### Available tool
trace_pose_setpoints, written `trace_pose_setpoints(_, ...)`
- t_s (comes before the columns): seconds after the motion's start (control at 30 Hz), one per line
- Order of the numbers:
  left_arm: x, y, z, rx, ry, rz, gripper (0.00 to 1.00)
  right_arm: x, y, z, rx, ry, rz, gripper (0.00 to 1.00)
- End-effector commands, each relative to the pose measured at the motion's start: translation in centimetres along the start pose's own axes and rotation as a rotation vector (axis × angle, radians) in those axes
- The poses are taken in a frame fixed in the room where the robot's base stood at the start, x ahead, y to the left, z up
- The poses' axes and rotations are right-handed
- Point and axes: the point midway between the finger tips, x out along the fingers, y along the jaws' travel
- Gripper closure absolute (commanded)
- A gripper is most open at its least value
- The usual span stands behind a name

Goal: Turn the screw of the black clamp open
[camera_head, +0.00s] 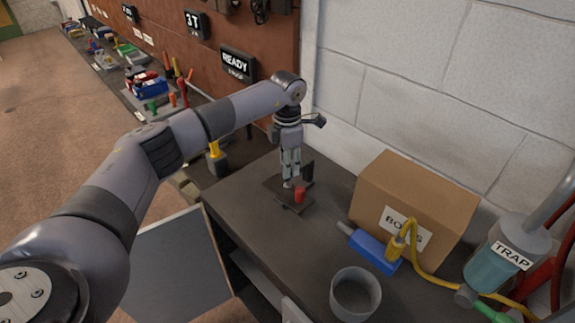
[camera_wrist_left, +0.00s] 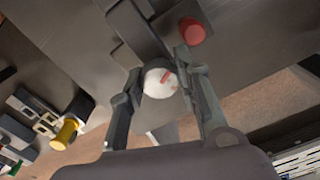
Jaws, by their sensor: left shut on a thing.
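The black clamp (camera_head: 308,171) stands on the dark bench, with its flat base (camera_head: 284,203) under my gripper. My left gripper (camera_head: 291,182) points down at it and is shut on the clamp's screw. In the left wrist view the screw shows as a round white knob (camera_wrist_left: 160,84) with a red mark, between the two fingers of my gripper (camera_wrist_left: 159,76). A red cylinder (camera_head: 300,194) is beside the fingers, and it also shows in the wrist view (camera_wrist_left: 192,31). The fingers partly hide the clamp. My right gripper is in neither view.
A cardboard box (camera_head: 420,195) stands right of the clamp, with a blue block (camera_head: 374,250) and a yellow hose (camera_head: 424,271) before it. A grey cup (camera_head: 355,294) is near the front. A yellow-handled tool (camera_head: 216,158) is left. The bench (camera_head: 250,215) is clear left of the clamp.

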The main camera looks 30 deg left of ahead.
Motion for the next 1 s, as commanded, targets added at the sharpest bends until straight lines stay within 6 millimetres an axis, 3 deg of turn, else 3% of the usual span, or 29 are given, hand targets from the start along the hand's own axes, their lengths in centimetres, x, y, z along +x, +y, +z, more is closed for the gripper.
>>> trace_pose_setpoints(1.0,-0.11,0.10,0.01,-0.938,-0.003,0.001,0.98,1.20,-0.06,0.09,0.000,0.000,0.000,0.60)
